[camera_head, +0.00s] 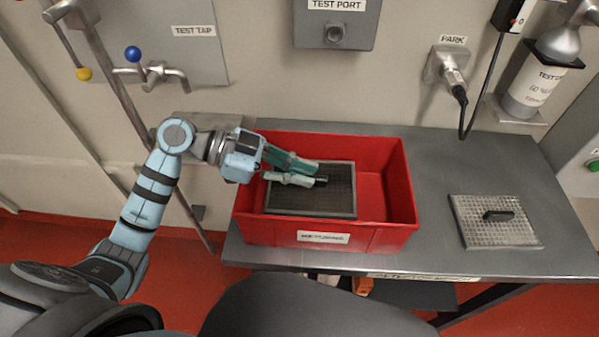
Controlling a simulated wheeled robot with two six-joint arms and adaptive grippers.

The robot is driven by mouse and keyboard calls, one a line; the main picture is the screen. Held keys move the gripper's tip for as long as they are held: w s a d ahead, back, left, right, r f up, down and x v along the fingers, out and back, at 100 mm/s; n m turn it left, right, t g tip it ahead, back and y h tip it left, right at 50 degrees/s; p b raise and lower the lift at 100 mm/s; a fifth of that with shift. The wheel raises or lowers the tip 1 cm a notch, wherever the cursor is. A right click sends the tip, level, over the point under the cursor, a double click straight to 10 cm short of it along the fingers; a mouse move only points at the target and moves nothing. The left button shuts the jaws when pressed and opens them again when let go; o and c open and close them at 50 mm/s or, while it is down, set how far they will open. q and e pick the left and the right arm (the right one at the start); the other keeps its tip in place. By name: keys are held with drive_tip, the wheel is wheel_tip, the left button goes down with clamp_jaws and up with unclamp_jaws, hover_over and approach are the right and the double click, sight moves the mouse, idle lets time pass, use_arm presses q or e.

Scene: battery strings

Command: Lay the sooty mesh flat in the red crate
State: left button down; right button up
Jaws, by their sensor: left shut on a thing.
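The sooty mesh (341,196) is a dark, framed rectangular panel. It shows within the outline of the red crate (388,234), in the left and middle part, and looks about level. Its front edge lies close to the crate's front rim; I cannot tell whether it rests on the crate's floor. My left gripper (320,175) reaches in from the left over the mesh, with green and pale fingers. It is shut on the mesh's small dark handle (321,180), which the fingers mostly hide. My right gripper is not in view.
A lighter, cleaner mesh (480,233) with a dark handle lies on the grey table (440,165) right of the crate. A cable hangs from the PARK socket (452,75) behind. A bottle (535,80) stands at the back right. Bare table lies between crate and clean mesh.

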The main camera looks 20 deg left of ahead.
use_arm(q)
drive_tip(key=c, duration=1.7)
unclamp_jaws()
drive_tip(key=shift+s+f, duration=0.15)
drive_tip(key=shift+f, duration=0.5)
drive_tip(key=shift+o, duration=0.2)
drive_tip(key=shift+r+p, duration=0.55)
drive_tip(key=v, duration=1.2)
drive_tip(key=shift+w+a+r, duration=0.15)
drive_tip(key=shift+w+r, duration=0.1)
drive_tip(key=shift+r, duration=0.15)
